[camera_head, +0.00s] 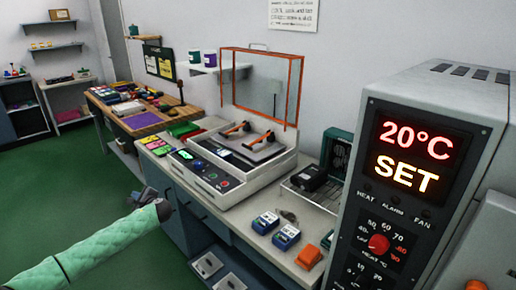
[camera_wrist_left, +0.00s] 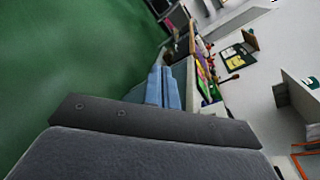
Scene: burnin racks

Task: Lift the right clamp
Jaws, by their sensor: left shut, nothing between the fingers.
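The test machine (camera_head: 225,190) stands on the bench with its clear, orange-framed lid (camera_head: 300,92) raised. Two clamps with orange handles and dark ends sit on its top plate. The right clamp (camera_head: 263,140) lies tilted, its handle end raised to the right. The left clamp (camera_head: 236,128) is beside it, farther left. My left gripper (camera_head: 148,193) is in front of the bench, over the floor, well left of and apart from both clamps. Its blue-grey fingers (camera_wrist_left: 165,88) are together and empty in the left wrist view. My right gripper is not in view.
A tall grey control box (camera_head: 425,130) showing "20°C SET" blocks the right side. Two blue-topped boxes (camera_head: 276,230) and an orange block (camera_head: 309,257) sit on the front bench. A wooden bench (camera_head: 140,127) with clutter stands at left. The green floor (camera_head: 60,190) is open.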

